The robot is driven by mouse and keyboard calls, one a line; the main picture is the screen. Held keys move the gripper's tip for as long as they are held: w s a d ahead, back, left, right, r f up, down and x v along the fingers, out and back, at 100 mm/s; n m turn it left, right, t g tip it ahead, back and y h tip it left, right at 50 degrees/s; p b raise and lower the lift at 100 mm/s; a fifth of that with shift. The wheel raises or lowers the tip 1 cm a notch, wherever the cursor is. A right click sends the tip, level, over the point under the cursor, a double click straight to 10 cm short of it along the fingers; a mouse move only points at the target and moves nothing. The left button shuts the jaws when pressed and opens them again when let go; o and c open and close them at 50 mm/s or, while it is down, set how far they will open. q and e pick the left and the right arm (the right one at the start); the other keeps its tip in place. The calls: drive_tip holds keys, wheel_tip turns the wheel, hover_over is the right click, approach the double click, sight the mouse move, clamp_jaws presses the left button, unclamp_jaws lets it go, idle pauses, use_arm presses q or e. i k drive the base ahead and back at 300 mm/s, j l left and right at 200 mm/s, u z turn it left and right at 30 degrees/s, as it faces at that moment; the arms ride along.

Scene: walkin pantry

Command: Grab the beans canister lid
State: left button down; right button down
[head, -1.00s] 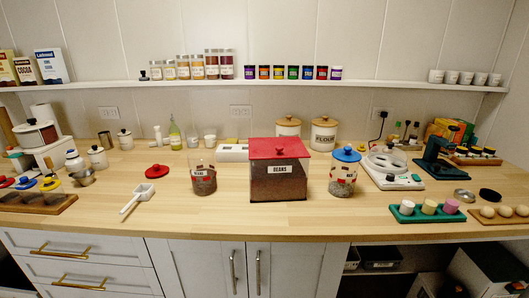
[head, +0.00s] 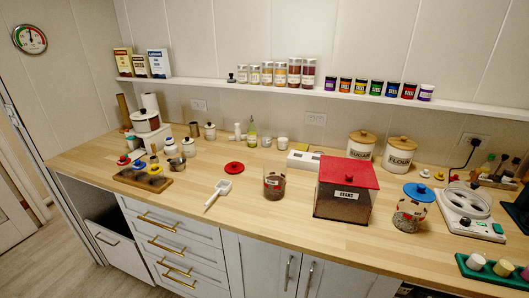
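The beans canister (head: 342,203) is a large clear square box with dark contents and a BEANS label, standing on the wooden counter right of the middle in the head view. Its red square lid (head: 347,172) with a small knob sits on top of it. A round red lid (head: 233,167) lies flat on the counter to the left, behind a smaller open glass jar (head: 274,184) with dark contents. Neither of my grippers shows in the head view.
A blue-lidded jar (head: 411,213) stands close to the right of the canister, with a white scale-like appliance (head: 467,207) beyond it. Flour (head: 399,153) and sugar canisters (head: 361,144) stand behind. A white scoop (head: 219,192) lies left. The front counter strip is mostly clear.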

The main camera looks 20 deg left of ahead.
sight(234, 167)
drive_tip(key=i+j, duration=0.1)
drive_tip(key=j, duration=0.4)
drive_tip(key=i+j, duration=0.1)
drive_tip(key=j, duration=0.4)
drive_tip(key=i+j, duration=0.1)
drive_tip(key=j, duration=0.35)
drive_tip(key=i+j, duration=0.1)
drive_tip(key=j, duration=0.4)
drive_tip(key=i+j, duration=0.1)
drive_tip(key=j, duration=0.4)
